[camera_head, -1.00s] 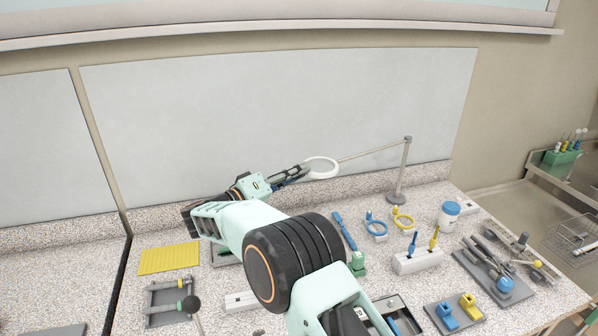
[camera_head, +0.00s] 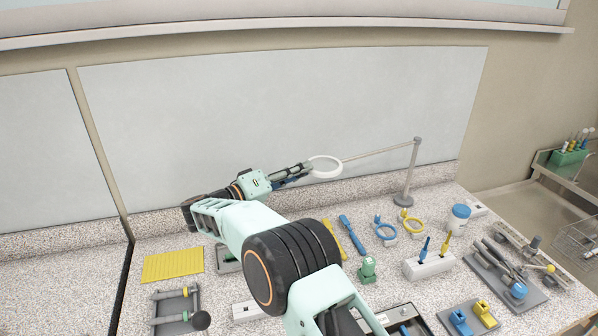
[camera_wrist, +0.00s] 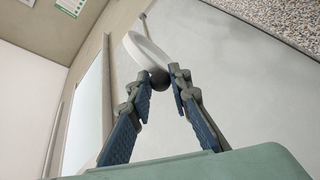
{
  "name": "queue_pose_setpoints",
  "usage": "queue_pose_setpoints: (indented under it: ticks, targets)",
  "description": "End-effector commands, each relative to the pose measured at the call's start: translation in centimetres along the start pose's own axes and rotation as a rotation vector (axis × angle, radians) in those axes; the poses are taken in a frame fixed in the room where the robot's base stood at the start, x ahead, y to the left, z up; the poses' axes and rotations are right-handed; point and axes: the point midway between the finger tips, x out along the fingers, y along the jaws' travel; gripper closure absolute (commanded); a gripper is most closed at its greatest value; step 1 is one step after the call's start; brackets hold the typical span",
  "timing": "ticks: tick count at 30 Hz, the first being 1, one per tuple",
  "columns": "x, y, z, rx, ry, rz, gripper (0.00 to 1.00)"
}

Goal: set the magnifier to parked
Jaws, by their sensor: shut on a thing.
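The magnifier (camera_head: 326,157) has a white ring head on a thin grey arm (camera_head: 380,150), which runs to a grey post (camera_head: 409,172) on a round base at the back of the counter. The head hangs above the counter, left of the post, in front of the pale wall panel. My gripper (camera_head: 305,168) reaches it from the left and is shut at the near edge of the ring. In the wrist view my gripper (camera_wrist: 160,78) has its fingertips closed around a dark round knob (camera_wrist: 159,79) beside the white ring (camera_wrist: 145,50).
Below on the counter are a yellow mat (camera_head: 172,264), a green block (camera_head: 367,270), blue (camera_head: 385,231) and yellow (camera_head: 411,222) ring tools, a white holder (camera_head: 429,265), a blue-lidded jar (camera_head: 458,218) and a tool tray (camera_head: 500,275). The air around the magnifier head is clear.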

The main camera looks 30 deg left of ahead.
Motion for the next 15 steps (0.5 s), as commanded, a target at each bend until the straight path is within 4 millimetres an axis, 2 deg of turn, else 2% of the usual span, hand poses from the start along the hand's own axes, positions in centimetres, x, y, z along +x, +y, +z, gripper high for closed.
queue_pose_setpoints:
  ticks: [1,4,5,9,15]
  targets:
    - [0.50,-0.29,0.64,-0.004,-0.013,0.001,1.00]
    - [0.50,-0.29,0.64,-0.004,-0.013,0.001,1.00]
    - [0.50,-0.29,0.64,-0.004,-0.013,0.001,0.80]
    - [0.42,-0.27,0.56,-0.004,-0.011,0.000,0.66]
    - [0.21,-0.15,0.31,-0.002,-0.007,-0.001,0.66]
